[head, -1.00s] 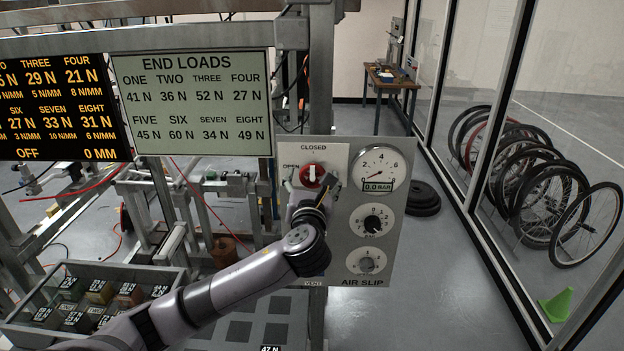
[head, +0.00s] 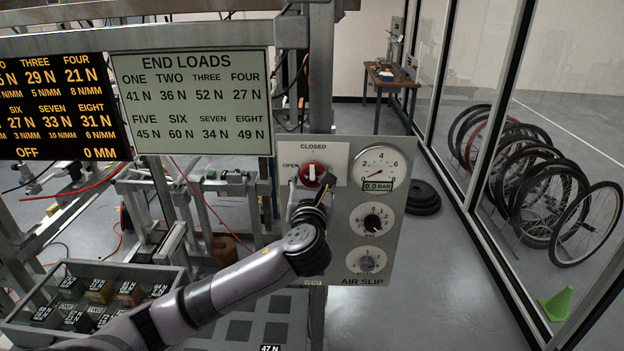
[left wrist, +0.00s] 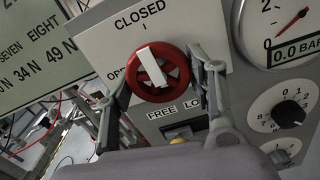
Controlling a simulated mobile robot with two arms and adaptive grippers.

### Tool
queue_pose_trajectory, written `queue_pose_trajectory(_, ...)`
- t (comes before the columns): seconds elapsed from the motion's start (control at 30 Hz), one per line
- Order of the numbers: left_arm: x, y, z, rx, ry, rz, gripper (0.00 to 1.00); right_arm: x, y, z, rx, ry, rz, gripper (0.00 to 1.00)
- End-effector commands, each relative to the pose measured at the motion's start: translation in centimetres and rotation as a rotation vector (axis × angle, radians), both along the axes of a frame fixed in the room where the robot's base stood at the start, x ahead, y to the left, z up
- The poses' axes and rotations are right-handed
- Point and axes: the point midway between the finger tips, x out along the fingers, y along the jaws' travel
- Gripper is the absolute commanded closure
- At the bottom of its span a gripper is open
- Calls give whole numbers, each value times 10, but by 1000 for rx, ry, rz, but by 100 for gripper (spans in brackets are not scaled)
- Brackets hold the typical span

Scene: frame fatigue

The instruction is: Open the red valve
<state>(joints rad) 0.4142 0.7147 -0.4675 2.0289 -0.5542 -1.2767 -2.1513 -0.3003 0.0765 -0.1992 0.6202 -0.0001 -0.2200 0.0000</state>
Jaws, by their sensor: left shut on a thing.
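The red valve (head: 312,174) is a round red knob with a white bar, on a grey panel (head: 375,275). It also shows in the left wrist view (left wrist: 155,73). The white bar points up toward the CLOSED mark; the OPEN label is to its left. My left gripper (left wrist: 157,82) is shut on the valve, with one finger on each side of the rim. In the head view the left gripper (head: 311,186) covers the area just below the knob. My right gripper is not in view.
The panel also carries a gauge (head: 375,168) reading 0.0 BAR and two dials (head: 372,220) to the right of the valve. A metal frame post (head: 320,80) stands behind. A tray of labelled blocks (head: 170,270) is at lower left. Open floor lies right of the panel.

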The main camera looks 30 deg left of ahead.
Motion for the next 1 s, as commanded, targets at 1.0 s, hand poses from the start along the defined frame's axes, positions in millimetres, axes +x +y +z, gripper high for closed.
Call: queue_pose_trajectory(1.0,2,-4,0,-728,-444,0,78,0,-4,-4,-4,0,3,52)
